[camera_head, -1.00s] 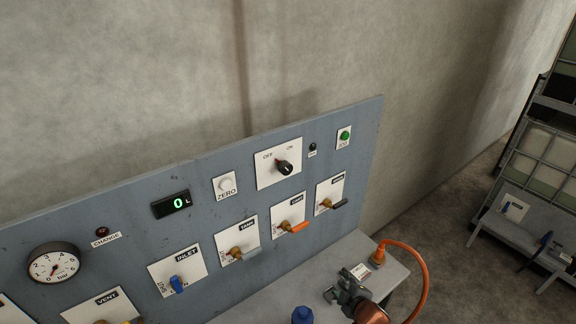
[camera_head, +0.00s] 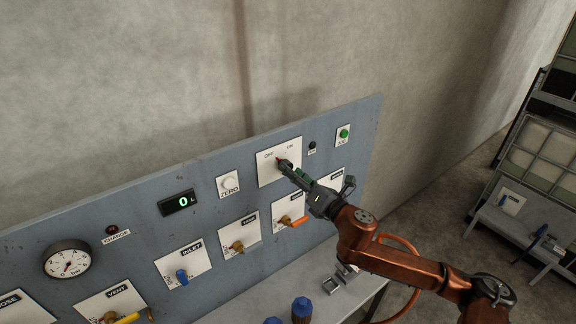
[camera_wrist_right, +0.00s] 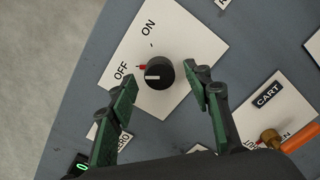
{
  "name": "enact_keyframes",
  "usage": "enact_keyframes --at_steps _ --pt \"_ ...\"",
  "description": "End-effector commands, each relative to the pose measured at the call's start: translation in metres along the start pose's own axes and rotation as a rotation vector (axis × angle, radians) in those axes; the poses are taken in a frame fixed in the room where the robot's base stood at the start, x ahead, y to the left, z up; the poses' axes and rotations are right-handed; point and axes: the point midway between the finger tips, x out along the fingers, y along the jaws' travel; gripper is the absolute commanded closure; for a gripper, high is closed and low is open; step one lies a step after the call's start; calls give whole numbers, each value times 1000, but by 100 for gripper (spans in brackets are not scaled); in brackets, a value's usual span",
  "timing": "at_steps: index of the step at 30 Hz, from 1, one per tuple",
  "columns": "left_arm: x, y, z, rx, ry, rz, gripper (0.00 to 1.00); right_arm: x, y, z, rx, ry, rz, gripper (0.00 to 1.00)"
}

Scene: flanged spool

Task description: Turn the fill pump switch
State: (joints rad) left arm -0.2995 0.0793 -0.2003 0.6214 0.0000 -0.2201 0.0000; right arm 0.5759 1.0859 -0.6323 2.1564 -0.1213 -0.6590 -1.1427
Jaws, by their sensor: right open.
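The fill pump switch is a black round knob (camera_wrist_right: 159,74) with a white line and a red mark, on a white plate marked OFF and ON. In the right wrist view the white line and red mark point toward the OFF side. The plate (camera_head: 265,172) shows in the head view, but the knob there is mostly hidden by my gripper. My right gripper (camera_head: 287,166) reaches the switch from the lower right. In the right wrist view its open green fingers (camera_wrist_right: 160,72) stand on either side of the knob, with gaps visible. My left gripper is not in view.
Around the switch are a ZERO button (camera_head: 229,184), a green button (camera_head: 343,134), and the cart valve's orange handle (camera_head: 296,222). A display (camera_head: 179,202) reads 0. Blue-capped bottles (camera_head: 302,309) stand on the bench below. Bare wall lies above the panel.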

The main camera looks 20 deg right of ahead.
Motion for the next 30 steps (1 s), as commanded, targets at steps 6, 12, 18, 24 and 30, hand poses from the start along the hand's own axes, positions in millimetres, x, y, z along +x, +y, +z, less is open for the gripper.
enact_keyframes --at_steps 6,12,18,24,30 --pt "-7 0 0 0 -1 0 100 27 1 0 3 0 0 55" --pt "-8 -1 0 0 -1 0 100 34 0 0 2 1 0 55" --pt "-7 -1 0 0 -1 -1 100 34 0 0 3 1 0 56" --pt "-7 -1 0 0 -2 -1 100 33 0 0 3 0 0 70" --pt "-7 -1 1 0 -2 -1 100 33 0 0 3 0 -1 84"
